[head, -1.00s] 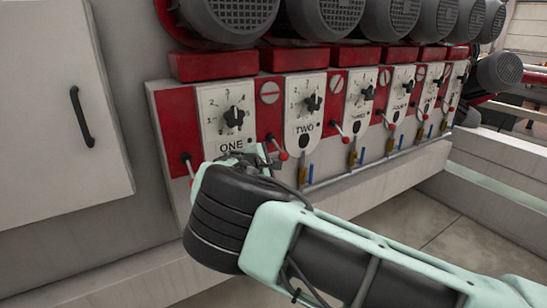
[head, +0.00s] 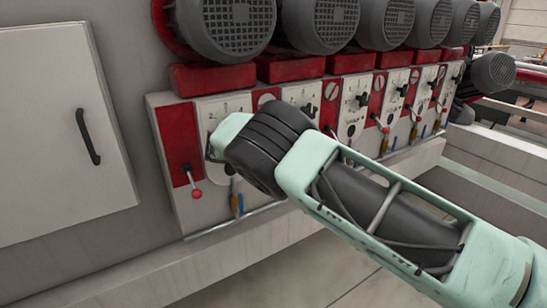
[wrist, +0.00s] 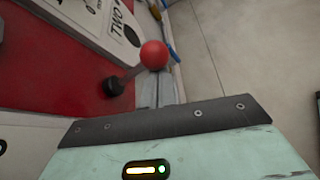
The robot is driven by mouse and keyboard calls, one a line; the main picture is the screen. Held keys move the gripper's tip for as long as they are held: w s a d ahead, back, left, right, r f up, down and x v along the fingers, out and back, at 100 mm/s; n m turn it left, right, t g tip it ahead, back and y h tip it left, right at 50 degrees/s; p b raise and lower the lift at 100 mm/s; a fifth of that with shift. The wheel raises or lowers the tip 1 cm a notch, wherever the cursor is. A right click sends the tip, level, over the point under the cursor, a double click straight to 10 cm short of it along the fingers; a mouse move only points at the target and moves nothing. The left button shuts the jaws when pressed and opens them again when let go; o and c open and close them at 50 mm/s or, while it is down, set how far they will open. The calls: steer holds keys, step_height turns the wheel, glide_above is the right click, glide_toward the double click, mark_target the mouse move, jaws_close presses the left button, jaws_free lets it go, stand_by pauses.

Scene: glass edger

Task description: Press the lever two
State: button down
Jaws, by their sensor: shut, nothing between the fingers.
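Lever two, a red ball knob (wrist: 154,55) on a short rod from a black base, shows in the wrist view beside the plate marked TWO (wrist: 122,28). It stands just beyond the dark front edge of my gripper (wrist: 175,118), with a visible gap in the picture. Whether they touch at depth I cannot tell. In the head view my wrist hides lever two and most of plate ONE, and my gripper (head: 214,150) is mostly hidden in front of plate ONE. My gripper is shut and empty.
Lever one (head: 197,193) hangs with its red knob left of my wrist. More levers and dial plates (head: 354,105) run along the panel to the right. Grey motors (head: 235,25) sit above. A white cabinet door (head: 60,130) is at left, and a ledge (head: 200,265) runs below.

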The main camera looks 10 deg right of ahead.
steer(key=shift+r, duration=0.25)
steer(key=shift+f, duration=0.1)
stand_by(0.4)
